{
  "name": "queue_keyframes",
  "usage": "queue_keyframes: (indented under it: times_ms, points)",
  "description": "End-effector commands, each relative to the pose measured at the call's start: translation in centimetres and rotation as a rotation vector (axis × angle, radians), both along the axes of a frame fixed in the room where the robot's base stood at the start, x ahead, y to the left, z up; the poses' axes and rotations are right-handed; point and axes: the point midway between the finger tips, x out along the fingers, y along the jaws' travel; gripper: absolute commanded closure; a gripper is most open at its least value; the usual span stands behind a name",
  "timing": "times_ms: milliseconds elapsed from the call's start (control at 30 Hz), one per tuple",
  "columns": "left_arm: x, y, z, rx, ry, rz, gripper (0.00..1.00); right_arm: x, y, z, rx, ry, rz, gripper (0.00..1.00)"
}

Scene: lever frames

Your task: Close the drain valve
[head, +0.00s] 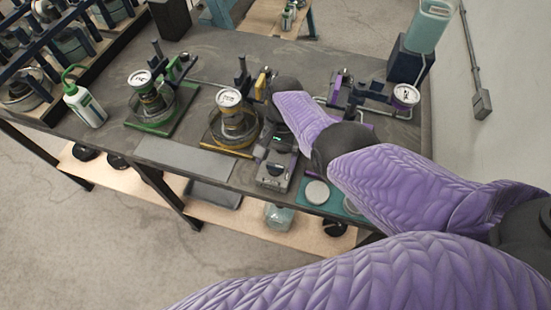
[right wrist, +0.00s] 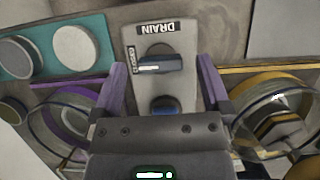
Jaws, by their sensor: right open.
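The drain valve plate (right wrist: 188,38) is a light panel with a black label reading DRAIN. On it is a round knob with a dark blue lever (right wrist: 160,64), which lies crosswise and has a white mark at its left end. A small vertical label, too small to read surely, sits left of the knob. A second blue knob (right wrist: 165,104) is below it. My right gripper (right wrist: 161,70) is open, its fingers on either side of the lever, apart from it. In the head view my right gripper (head: 277,160) is over the plate (head: 274,184) near the bench's front edge. My left gripper is out of view.
A teal mat (head: 332,203) with grey discs lies right of the plate. A green-capped bottle (head: 83,105) stands left.

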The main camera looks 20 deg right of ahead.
Motion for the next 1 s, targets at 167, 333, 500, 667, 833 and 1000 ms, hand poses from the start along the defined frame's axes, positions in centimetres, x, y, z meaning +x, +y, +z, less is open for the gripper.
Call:
queue_keyframes:
  times_ms: [167,333,500,667,833,1000]
  points:
    - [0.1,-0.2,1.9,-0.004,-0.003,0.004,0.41,1.5,-1.0,4.6,0.000,-0.006,-0.001,0.03]
    - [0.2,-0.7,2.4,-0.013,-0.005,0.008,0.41,2.7,-1.7,7.6,0.001,-0.004,-0.001,0.03]
    - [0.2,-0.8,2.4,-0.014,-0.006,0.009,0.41,3.0,-1.9,8.6,0.000,-0.001,0.000,0.03]
    - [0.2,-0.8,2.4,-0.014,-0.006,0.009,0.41,3.0,-1.9,8.5,0.000,-0.001,0.000,0.03]
    - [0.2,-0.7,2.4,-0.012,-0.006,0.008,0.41,3.0,-1.9,8.5,0.000,-0.001,0.000,0.03]
    - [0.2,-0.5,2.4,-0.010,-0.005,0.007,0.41,3.0,-1.9,8.5,0.000,-0.001,0.000,0.03]
